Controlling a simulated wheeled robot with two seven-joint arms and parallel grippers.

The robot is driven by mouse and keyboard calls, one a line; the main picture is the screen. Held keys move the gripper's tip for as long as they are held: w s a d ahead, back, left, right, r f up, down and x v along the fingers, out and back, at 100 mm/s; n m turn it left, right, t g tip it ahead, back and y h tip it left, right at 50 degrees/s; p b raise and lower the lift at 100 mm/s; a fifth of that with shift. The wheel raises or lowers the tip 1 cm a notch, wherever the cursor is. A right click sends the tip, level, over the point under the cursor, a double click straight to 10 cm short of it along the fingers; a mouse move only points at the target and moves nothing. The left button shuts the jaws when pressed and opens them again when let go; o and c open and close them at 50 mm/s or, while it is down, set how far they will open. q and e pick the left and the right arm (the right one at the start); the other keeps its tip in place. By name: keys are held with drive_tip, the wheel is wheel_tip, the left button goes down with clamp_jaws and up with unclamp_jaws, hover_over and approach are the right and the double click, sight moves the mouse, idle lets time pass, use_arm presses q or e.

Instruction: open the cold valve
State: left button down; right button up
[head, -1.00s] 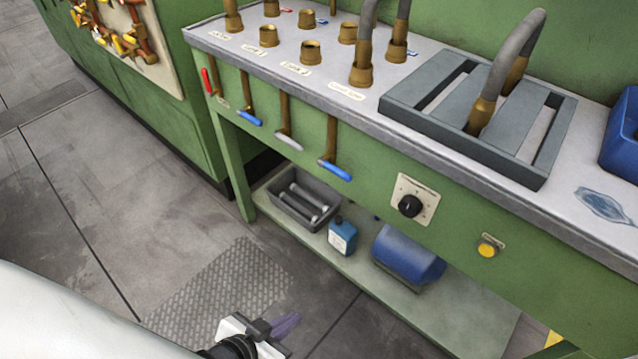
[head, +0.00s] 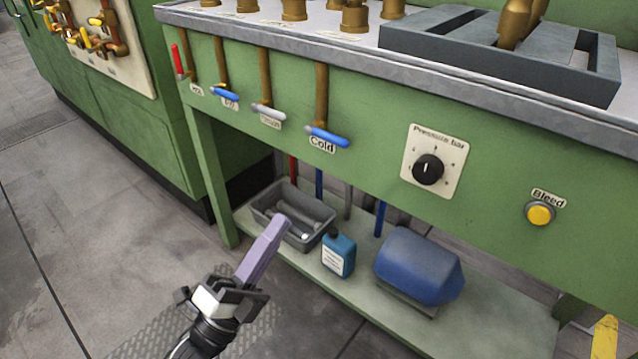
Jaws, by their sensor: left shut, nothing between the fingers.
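The cold valve has a blue lever handle (head: 327,136) on a vertical brass pipe, with a "Cold" label (head: 322,145) just below it, on the green front panel. The handle lies roughly across its pipe. My left gripper (head: 278,228) is at the lower middle of the head view, below and left of the cold valve and apart from it. Its pale purple fingers are shut together and empty, pointing up and right. My right gripper is out of view.
Left of the cold valve are a grey lever (head: 268,114), another blue lever (head: 224,93) and a red lever (head: 178,60). A pressure knob (head: 428,169) and yellow Bleed button (head: 540,213) are to the right. A grey tray (head: 262,206), blue bottle (head: 338,254) and blue container (head: 420,265) stand on the low shelf.

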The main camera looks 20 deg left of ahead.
use_arm(q)
drive_tip(key=shift+r, duration=0.1)
drive_tip(key=b, duration=0.1)
approach(330, 142)
drive_tip(key=x, duration=0.6)
drive_tip(key=shift+w+b, duration=0.2)
drive_tip(key=shift+b, duration=0.15)
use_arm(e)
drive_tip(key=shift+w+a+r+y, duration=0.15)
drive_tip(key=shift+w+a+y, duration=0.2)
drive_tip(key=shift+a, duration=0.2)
use_arm(q)
drive_tip(key=shift+r, duration=0.1)
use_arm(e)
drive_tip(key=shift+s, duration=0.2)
